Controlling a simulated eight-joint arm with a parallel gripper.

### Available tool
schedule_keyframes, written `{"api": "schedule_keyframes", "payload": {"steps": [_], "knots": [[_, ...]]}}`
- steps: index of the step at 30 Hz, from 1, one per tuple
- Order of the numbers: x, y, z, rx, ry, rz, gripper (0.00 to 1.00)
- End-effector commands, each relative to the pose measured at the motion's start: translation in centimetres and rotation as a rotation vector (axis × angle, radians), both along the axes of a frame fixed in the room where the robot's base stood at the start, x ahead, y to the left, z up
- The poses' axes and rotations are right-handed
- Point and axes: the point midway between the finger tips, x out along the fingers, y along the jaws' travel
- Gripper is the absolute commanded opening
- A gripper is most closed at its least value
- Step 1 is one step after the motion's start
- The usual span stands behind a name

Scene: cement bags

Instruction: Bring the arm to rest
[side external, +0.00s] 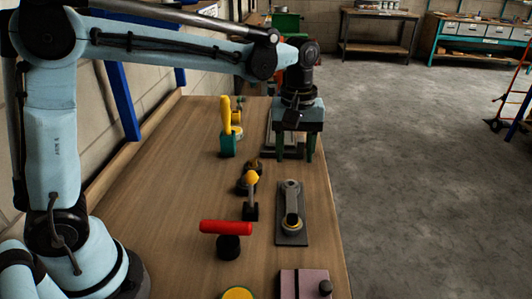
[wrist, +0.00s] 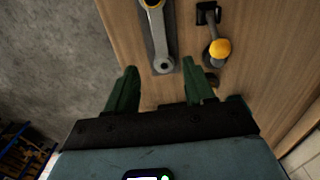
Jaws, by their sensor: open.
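My gripper (side external: 296,156) hangs from the outstretched arm over the far right part of the wooden workbench (side external: 180,190), pointing down. In the wrist view its two green fingers (wrist: 160,72) are spread apart with nothing between them. A grey fixture (side external: 269,140) sits on the bench just behind the fingers and is partly hidden. Whether the fingertips touch the bench or the fixture cannot be told. No cement bags are visible.
Nearer on the bench are a grey lever plate (side external: 291,238), a yellow-knobbed lever (side external: 251,195), a red T-handle (side external: 226,228) and a pink block (side external: 302,284). A yellow-handled green device (side external: 227,142) stands left of my gripper. Open concrete floor (side external: 410,170) lies right.

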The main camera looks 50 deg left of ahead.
Motion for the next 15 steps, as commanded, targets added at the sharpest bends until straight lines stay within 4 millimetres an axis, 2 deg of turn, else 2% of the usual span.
{"api": "schedule_keyframes", "payload": {"steps": [5,8,15], "knots": [[-0.3,0.2,0.2,-0.002,-0.013,-0.016,0.53],[-1.2,0.8,0.7,-0.006,-0.052,-0.064,0.53],[-4.9,3.0,1.9,0.009,-0.223,-0.282,0.53]]}}
